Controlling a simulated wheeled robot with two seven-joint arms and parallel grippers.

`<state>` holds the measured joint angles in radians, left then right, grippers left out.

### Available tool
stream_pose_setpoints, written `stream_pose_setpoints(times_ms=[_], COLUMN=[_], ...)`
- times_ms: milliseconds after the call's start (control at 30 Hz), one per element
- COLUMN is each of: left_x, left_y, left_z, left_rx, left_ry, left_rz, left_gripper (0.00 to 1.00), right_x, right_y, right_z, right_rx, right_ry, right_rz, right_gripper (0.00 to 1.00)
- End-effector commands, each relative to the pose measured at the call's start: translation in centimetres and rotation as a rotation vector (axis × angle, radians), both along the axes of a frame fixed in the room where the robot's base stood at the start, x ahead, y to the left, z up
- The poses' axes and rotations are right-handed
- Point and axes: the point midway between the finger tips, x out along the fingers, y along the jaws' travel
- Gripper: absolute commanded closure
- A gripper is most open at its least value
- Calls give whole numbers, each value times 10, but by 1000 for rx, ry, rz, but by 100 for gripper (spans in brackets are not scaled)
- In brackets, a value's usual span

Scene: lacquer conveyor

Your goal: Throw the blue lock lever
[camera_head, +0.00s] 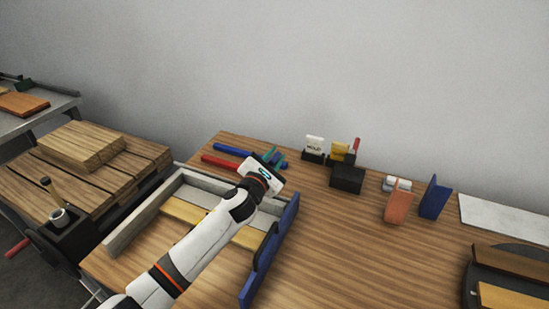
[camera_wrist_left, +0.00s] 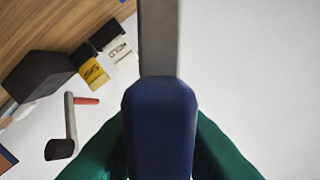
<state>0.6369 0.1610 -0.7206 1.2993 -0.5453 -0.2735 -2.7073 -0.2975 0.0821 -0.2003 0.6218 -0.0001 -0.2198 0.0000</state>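The blue lock lever shows in the left wrist view as a rounded blue handle (camera_wrist_left: 160,125) on a flat grey bar that runs up out of the picture. My left gripper (camera_head: 274,157) reaches over the frame on the workbench. Its green fingers (camera_wrist_left: 160,150) lie close against both sides of the blue handle and look closed on it. In the head view the gripper hides most of the lever. My right gripper is in neither view.
A wooden frame (camera_head: 143,218) with a blue right side (camera_head: 287,213) lies under my left arm. Blue (camera_head: 228,151) and red (camera_head: 219,163) rods lie behind it. A black box (camera_head: 347,178), orange block (camera_head: 397,202) and blue block (camera_head: 434,198) stand to the right. The front middle bench is clear.

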Motion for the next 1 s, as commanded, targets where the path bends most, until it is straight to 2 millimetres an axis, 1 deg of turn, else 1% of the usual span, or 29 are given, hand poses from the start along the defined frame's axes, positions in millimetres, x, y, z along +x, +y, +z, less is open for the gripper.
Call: stream_pose_setpoints(times_ms=[33,100,133,567,767,1000], left_x=[0,0,0,1,4,10], left_y=[0,0,0,3,12,26], left_z=[0,0,0,2,9,17], left_rx=[0,0,0,-26,-115,-300], left_ry=[0,0,0,12,49,126], left_rz=[0,0,0,1,1,1], left_gripper=[85,96,100,100,100,100], right_x=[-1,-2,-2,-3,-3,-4], right_y=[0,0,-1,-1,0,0], right_z=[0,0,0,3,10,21], right_rx=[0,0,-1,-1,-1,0], right_ry=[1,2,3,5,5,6], right_rz=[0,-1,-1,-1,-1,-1], right_gripper=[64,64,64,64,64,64])
